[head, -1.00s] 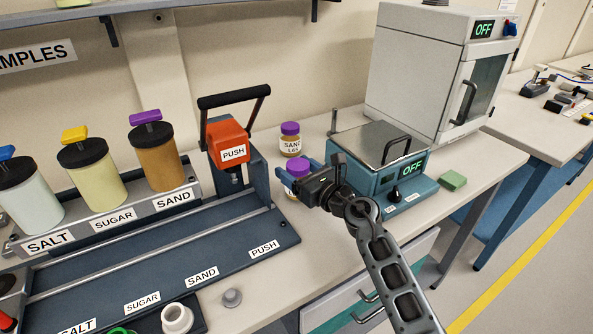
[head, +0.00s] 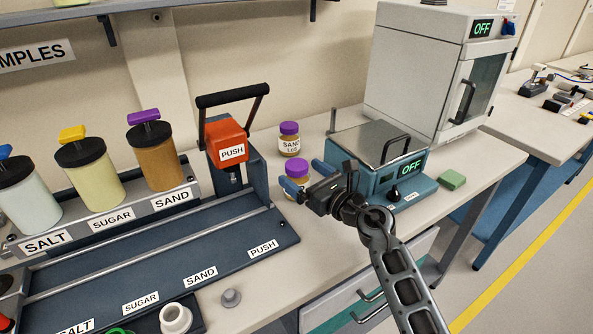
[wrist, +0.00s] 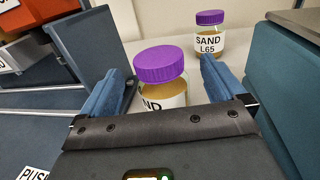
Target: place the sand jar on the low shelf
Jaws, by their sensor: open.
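A sand jar (head: 297,169) with a purple lid stands on the bench beside the push press. In the wrist view this jar (wrist: 161,68) is upright, its label partly hidden by my gripper. My gripper (head: 304,176) is open, with one blue finger on each side of this jar in the wrist view; I cannot tell whether either touches it. A second purple-lidded jar (head: 290,139), labelled SAND L65 in the wrist view (wrist: 209,40), stands behind it. A wall shelf (head: 210,8) crosses the top left; I cannot tell whether it is the low shelf.
The orange push press (head: 226,142) stands left of the jars. Salt, sugar and sand dispensers (head: 155,160) are at left. A green block (head: 452,179) lies near the bench's right edge.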

